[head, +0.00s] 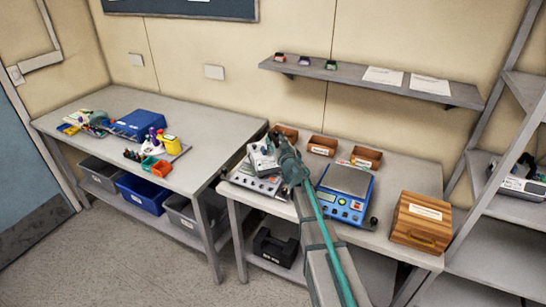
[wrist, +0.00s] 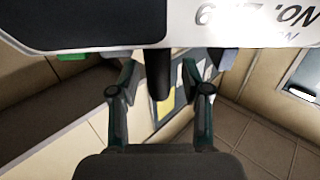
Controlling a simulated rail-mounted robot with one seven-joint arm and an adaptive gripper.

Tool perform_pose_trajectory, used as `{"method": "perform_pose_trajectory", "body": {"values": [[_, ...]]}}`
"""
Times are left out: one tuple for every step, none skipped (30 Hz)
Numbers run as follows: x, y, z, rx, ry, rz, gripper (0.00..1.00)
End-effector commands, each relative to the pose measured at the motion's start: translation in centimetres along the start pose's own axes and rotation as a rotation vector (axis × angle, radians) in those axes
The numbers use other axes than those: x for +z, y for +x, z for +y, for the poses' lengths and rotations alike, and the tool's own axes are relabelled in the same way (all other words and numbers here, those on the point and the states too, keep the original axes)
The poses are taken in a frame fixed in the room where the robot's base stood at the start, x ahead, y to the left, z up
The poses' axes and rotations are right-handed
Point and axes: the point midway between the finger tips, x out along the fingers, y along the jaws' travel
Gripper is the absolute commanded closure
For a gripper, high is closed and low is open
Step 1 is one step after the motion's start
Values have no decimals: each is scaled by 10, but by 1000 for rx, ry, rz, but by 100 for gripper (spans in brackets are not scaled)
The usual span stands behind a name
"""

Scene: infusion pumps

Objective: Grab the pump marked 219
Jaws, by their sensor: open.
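A white pump (head: 262,159) shows at my gripper (head: 279,148) in the head view, over the left part of the right-hand table. In the wrist view the white and dark pump (wrist: 250,28) fills the top, very close. Its label is upside down and cut by the frame edge; it seems to read "No. 219". My gripper (wrist: 161,72) is open. A dark post (wrist: 158,75) below the pump's edge shows between the two fingers, with gaps on both sides. I cannot tell whether the fingers touch the pump.
A grey panel device (head: 254,182) lies below the pump. A blue scale (head: 345,192) and a wooden box (head: 421,221) stand to the right, small brown bins (head: 322,146) behind. Another white device (head: 522,187) is on the right rack. A wall shelf (head: 365,82) hangs above.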

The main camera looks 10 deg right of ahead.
Motion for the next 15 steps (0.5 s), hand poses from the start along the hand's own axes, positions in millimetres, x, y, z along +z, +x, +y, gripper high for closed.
{"method": "perform_pose_trajectory", "body": {"values": [[-1,12,0,-1,-1,0,53],[-1,15,0,0,-1,0,53],[0,19,0,0,0,-1,53],[0,20,0,0,0,-1,53],[0,22,0,0,0,-1,53],[0,22,0,0,0,-1,53],[0,22,0,0,0,-1,53],[0,22,0,0,0,-1,53],[0,21,0,0,0,0,53],[0,21,0,0,0,0,53],[0,21,0,1,0,0,53],[0,21,0,1,0,0,54],[0,21,0,0,0,0,59],[0,21,0,0,0,0,64],[0,21,0,0,0,0,71]]}}
